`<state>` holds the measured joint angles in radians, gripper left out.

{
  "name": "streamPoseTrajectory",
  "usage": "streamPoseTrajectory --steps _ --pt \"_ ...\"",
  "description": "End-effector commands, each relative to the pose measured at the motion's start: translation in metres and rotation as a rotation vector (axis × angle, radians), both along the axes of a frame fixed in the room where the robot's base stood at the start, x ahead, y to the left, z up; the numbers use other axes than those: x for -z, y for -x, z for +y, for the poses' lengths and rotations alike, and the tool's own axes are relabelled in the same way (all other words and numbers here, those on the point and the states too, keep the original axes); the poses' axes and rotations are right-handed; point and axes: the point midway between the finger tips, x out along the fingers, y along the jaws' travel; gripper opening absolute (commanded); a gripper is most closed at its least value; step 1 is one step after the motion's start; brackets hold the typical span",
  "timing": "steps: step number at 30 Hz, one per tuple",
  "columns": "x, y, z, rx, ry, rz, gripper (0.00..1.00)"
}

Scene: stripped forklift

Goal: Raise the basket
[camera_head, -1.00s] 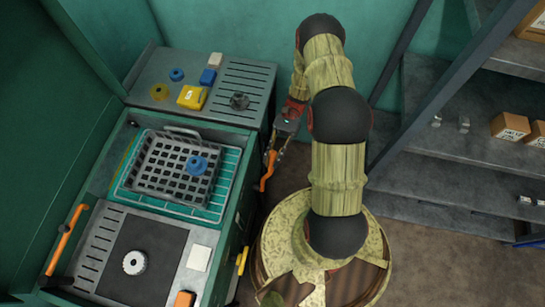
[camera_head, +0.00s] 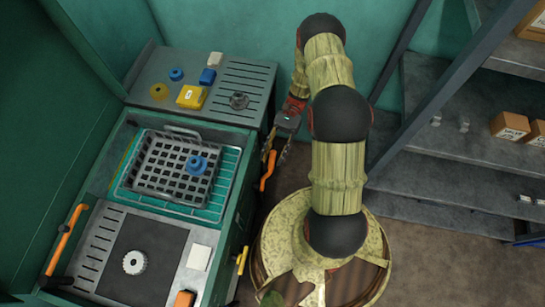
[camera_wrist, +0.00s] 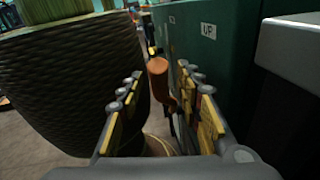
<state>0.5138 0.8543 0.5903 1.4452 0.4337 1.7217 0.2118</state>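The grey mesh basket (camera_head: 172,184) sits in the teal-lined bay of the green machine, with a blue round part (camera_head: 197,165) in it. An orange lever handle (camera_head: 268,171) stands at the machine's right side. It also shows in the wrist view (camera_wrist: 159,72), between and beyond the fingers. My gripper (camera_head: 275,157) is at this handle's upper end, with its fingers spread apart. In the wrist view, my gripper (camera_wrist: 160,80) is open, with no clear contact on the handle. A label reading "UP" (camera_wrist: 208,31) is on the green wall beside it.
Another orange handle (camera_head: 65,240) is at the machine's left. A yellow handle (camera_head: 242,260) is low on its right side. A yellow box (camera_head: 191,97) and small parts lie on the back worktop. Grey shelves (camera_head: 450,140) stand at right. The green wall is close to the fingers.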

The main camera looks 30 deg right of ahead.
Motion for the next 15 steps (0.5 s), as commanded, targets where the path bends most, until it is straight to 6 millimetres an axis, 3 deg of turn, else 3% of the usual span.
streamPoseTrajectory --steps 15 --pt "-0.006 -0.055 -0.077 0.001 0.001 -0.001 0.35"
